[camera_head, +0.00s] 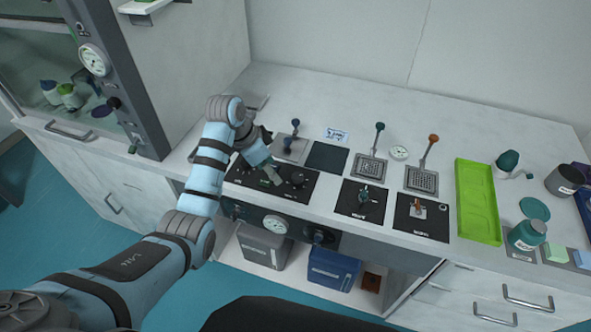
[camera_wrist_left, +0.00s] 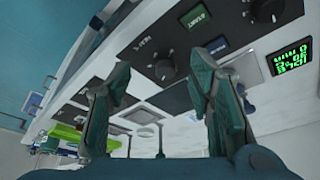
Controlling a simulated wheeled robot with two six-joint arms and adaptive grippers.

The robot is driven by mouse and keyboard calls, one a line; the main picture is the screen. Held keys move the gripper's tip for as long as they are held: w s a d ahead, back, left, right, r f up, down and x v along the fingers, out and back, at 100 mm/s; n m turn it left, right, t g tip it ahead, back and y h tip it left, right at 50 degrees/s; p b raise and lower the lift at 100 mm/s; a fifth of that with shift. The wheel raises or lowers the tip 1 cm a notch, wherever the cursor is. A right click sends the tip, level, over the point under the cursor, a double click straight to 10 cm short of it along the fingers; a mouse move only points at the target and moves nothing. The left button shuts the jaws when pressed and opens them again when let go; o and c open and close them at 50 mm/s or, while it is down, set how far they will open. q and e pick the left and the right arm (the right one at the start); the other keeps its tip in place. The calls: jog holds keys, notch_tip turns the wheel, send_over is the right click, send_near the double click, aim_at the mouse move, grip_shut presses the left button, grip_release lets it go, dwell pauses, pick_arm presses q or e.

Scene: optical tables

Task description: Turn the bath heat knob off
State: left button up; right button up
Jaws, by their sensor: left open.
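A black control panel (camera_head: 307,190) with dark round knobs is set in the front of the table. Its right knob (camera_head: 298,179) shows beside my left gripper (camera_head: 272,178), which is low over the panel. In the left wrist view, a black knob (camera_wrist_left: 163,70) with small white lettering beside it appears between the two spread fingers of my left gripper (camera_wrist_left: 160,78). The gripper is open and holds nothing. I cannot tell whether a finger touches the knob. A second knob (camera_wrist_left: 265,10) is at the top. The exact knob setting is too small to read.
Stirrer-like stands with a green lever (camera_head: 379,140) and an orange lever (camera_head: 429,150) stand right of the panel. A green tray (camera_head: 478,202) lies farther right. A lower panel with a gauge (camera_head: 275,224) is below the table edge. The table's back is clear.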

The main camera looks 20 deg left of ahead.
aim_at(298, 176)
pick_arm(q)
jog(key=w+d+r+m, duration=0.1)
jog(key=w+r+m, duration=0.1)
jog(key=w+r, duration=0.25)
jog(key=shift+h, duration=0.4)
jog(key=b+x, duration=0.1)
jog(key=x, duration=0.3)
jog(key=b+x, duration=0.1)
jog(key=x, duration=0.4)
jog(key=s+b+x, duration=0.1)
jog(key=b+x, duration=0.1)
jog(key=x, duration=0.2)
jog(key=shift+d+f, duration=0.1)
jog(key=shift+f, duration=0.15)
jog(key=shift+r, duration=0.1)
jog(key=shift+c, duration=0.3)
